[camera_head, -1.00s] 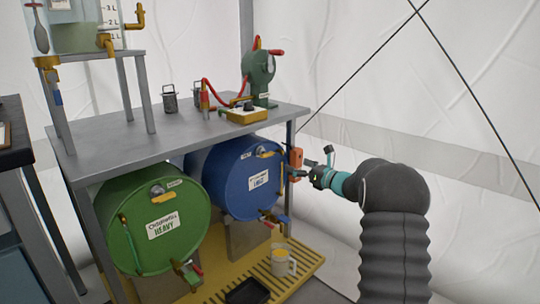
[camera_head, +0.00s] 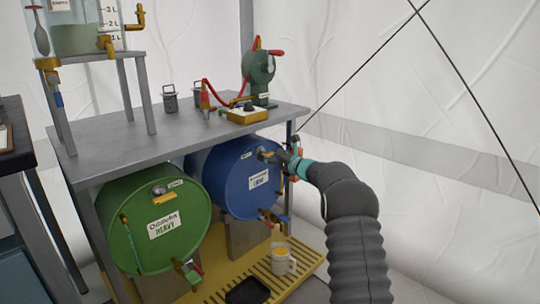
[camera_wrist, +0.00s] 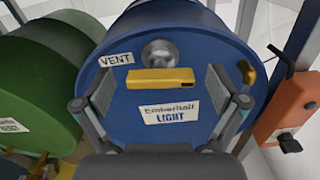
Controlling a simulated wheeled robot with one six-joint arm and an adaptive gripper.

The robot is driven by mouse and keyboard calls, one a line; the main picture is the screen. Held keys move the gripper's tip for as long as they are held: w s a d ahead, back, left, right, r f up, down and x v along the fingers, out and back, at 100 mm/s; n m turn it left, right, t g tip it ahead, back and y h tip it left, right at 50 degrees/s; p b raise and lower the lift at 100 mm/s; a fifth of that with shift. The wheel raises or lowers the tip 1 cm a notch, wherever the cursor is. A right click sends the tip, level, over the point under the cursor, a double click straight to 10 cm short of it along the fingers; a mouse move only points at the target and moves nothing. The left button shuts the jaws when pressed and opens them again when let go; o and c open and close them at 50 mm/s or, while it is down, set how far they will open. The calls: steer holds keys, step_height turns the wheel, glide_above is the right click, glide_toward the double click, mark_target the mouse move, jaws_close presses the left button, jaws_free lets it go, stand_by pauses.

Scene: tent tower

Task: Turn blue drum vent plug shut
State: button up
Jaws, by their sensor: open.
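The blue drum (camera_head: 225,180) lies on its side under the bench, its round face towards me. In the wrist view the blue drum (camera_wrist: 130,105) carries a silver round fitting (camera_wrist: 160,53) labelled VENT. Just below that is the vent plug's yellow bar handle (camera_wrist: 160,78), lying nearly level. My gripper (camera_wrist: 160,84) is open, one finger on each side of the yellow handle, with gaps on both sides. In the head view my gripper (camera_head: 278,158) is at the upper right of the drum face and partly hides the vent.
A green drum (camera_head: 150,245) with its own vent stands to the left. An orange box (camera_wrist: 285,108) is close on the right of the blue drum. Below are a yellow slatted tray (camera_head: 225,266) and a mug (camera_head: 283,262). The bench top (camera_head: 150,137) overhangs the drums.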

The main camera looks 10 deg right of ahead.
steer(key=c, duration=1.1)
steer(key=shift+c, duration=0.2)
